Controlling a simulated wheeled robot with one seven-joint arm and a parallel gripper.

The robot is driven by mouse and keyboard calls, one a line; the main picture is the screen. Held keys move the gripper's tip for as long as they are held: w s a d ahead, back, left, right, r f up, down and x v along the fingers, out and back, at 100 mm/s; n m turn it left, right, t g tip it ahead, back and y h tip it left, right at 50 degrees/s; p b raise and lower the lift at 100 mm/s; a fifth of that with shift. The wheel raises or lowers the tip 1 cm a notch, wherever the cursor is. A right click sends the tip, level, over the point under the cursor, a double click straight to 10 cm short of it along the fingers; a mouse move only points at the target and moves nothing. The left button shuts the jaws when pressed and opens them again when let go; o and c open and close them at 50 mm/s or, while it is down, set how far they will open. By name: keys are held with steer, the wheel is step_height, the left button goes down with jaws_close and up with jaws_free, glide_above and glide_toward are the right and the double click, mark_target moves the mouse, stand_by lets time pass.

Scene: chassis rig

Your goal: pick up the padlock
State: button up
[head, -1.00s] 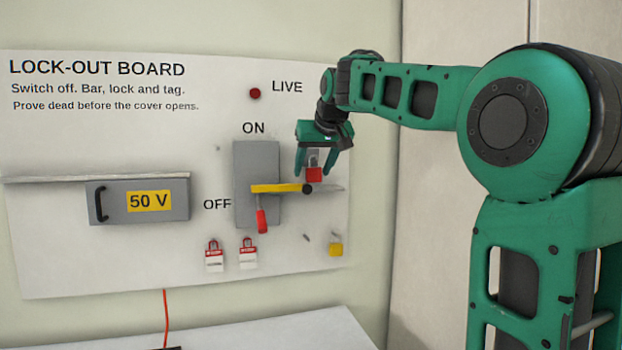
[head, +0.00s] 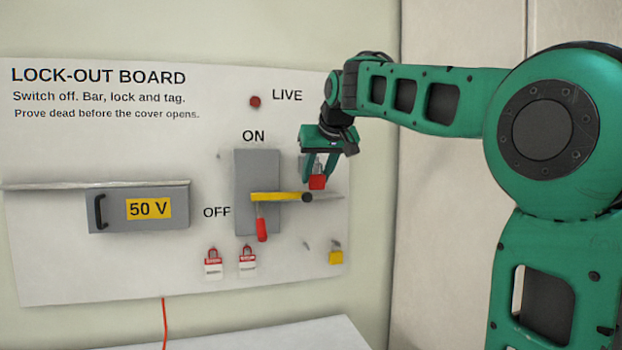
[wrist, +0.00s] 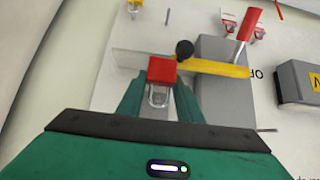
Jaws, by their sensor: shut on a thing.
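The red padlock (head: 317,182) is in my gripper (head: 318,173), in front of the right part of the lock-out board. My gripper is shut on it. In the wrist view the red padlock body (wrist: 162,70) points away from my gripper (wrist: 159,92), and its clear-looking shackle lies between the green fingers. The padlock appears close to the shelf and the yellow bar's dark knob; whether it touches them I cannot tell.
The yellow bar (head: 278,196) lies across the grey switch box (head: 256,165), whose red handle (head: 262,229) points down by OFF. Two red-and-white tags (head: 213,264) and a yellow padlock (head: 336,257) hang below. The 50 V cover (head: 115,218) is at left. A dark red lamp (head: 255,102) sits by LIVE.

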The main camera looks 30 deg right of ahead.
steer(key=s+a, duration=0.3)
steer(key=s, duration=1.1)
steer(key=shift+w+d+r, duration=0.1)
steer(key=shift+w+d, duration=0.5)
steer(key=shift+w, duration=2.2)
steer(key=shift+w+d, duration=0.6)
steer(key=shift+w, duration=2.2)
steer(key=shift+w+d+r, duration=0.1)
steer(key=shift+w+d, duration=0.5)
steer(key=shift+w, duration=2.2)
steer(key=shift+s+a+r, duration=0.1)
steer(key=shift+s+a, duration=0.05)
steer(key=shift+s, duration=0.6)
steer(key=shift+s+a+r, duration=0.1)
steer(key=shift+s+a, duration=0.05)
steer(key=shift+s, duration=0.6)
steer(key=shift+s+a, duration=0.2)
steer(key=shift+s, duration=0.75)
steer(key=shift+s+a, duration=0.15)
steer(key=shift+s, duration=0.75)
steer(key=shift+s+a, duration=0.2)
steer(key=shift+s, duration=0.75)
steer(key=shift+s, duration=0.1)
